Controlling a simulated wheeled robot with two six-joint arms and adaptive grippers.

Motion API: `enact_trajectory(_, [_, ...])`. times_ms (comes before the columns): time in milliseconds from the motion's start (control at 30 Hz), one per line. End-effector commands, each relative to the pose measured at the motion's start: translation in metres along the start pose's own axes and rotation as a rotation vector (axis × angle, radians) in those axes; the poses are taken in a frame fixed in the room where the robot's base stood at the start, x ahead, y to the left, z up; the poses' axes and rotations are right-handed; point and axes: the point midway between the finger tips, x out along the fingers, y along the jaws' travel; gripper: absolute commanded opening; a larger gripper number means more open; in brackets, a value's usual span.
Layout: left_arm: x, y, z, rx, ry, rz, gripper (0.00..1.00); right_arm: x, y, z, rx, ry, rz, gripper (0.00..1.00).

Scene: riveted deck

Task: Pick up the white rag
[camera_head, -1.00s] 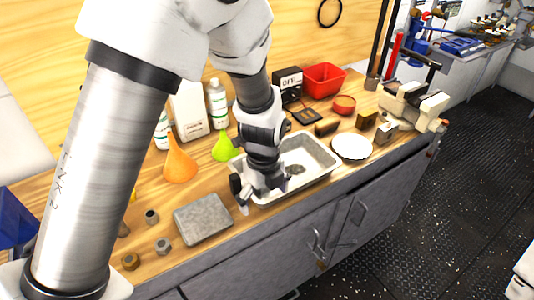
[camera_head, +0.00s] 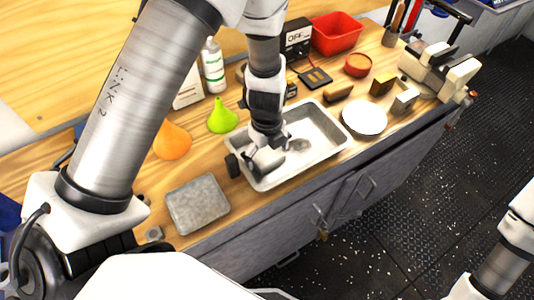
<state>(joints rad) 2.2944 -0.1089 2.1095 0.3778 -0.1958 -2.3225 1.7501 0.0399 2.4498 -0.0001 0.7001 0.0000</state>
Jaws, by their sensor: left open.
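A flat, round white item (camera_head: 365,117) lies on the bench just right of the metal tray; I cannot tell whether it is the rag or a plate. A grey, folded-looking slab (camera_head: 197,203) lies left of the tray. My left gripper (camera_head: 251,171) points down over the left part of the tray (camera_head: 325,158), apart from the white item. It is open, and its fingers are partly hidden by the wrist. A small dark grey thing (camera_head: 299,145) lies in the tray beside it. My right gripper is outside the picture.
A green funnel (camera_head: 222,119), an orange funnel (camera_head: 172,141) and a white bottle (camera_head: 213,68) stand left of my left wrist. A red bin (camera_head: 336,33) and a vise (camera_head: 440,68) are farther back. Small blocks lie behind the white item. Dark floor lies in front.

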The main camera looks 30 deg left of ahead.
Motion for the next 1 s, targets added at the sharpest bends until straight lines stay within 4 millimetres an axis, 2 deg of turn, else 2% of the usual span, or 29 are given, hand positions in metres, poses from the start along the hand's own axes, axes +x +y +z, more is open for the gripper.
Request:
enact_trajectory(100, [-0.001, 0.000, 0.000, 0.000, 0.000, -0.001, 1.00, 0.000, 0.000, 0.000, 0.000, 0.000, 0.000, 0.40])
enact_trajectory(167, [-0.001, 0.000, 0.000, 0.000, 0.000, -0.001, 0.79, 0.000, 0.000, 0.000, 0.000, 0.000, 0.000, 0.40])
enact_trajectory(200, [-0.001, 0.000, 0.000, 0.000, 0.000, -0.001, 0.65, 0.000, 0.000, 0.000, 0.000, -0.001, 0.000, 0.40])
enact_trajectory(233, [-0.001, 0.000, 0.000, 0.000, 0.000, 0.000, 0.59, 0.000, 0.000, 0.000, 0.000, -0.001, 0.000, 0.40])
enact_trajectory(533, [-0.001, 0.000, 0.000, 0.000, 0.000, -0.001, 0.58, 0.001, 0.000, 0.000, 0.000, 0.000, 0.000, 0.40])
enact_trajectory(667, [-0.006, -0.001, 0.000, -0.001, -0.001, -0.003, 0.58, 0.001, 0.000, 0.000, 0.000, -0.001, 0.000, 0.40])
enact_trajectory(867, [-0.038, -0.001, 0.001, 0.000, -0.002, -0.006, 0.58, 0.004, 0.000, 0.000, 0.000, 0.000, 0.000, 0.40])
enact_trajectory(1000, [-0.072, -0.001, 0.001, 0.001, -0.003, -0.006, 0.58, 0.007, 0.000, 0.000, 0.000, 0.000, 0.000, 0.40])
